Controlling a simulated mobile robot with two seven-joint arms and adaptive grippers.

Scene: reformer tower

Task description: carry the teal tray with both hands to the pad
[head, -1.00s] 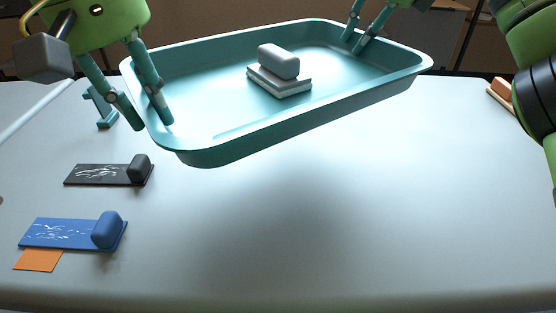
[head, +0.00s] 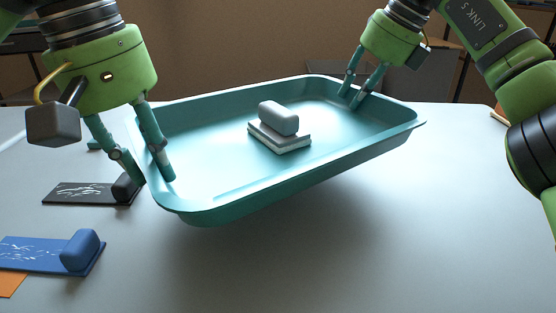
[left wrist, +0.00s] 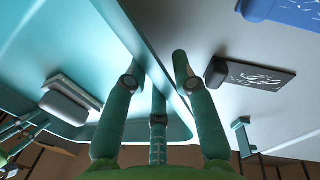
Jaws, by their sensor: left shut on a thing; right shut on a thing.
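The teal tray (head: 300,185) hangs above the pale table with a shadow below it, and it also fills the left of the left wrist view (left wrist: 50,38). It carries a grey rounded block (head: 278,118) on pale flat slabs (head: 280,140). My left gripper (head: 156,180) is shut on the tray's left end wall, one finger inside and one outside. My right gripper (head: 351,101) is shut on the tray's far right end. An orange flat piece (head: 10,285) lies at the left edge, partly under a blue board; I cannot tell whether it is the pad.
A black marked board (head: 80,192) with a dark block and a blue board (head: 30,254) with a blue block (head: 80,250) lie on the table at the left. A teal stand (left wrist: 243,135) shows in the left wrist view. The table's front middle and right are clear.

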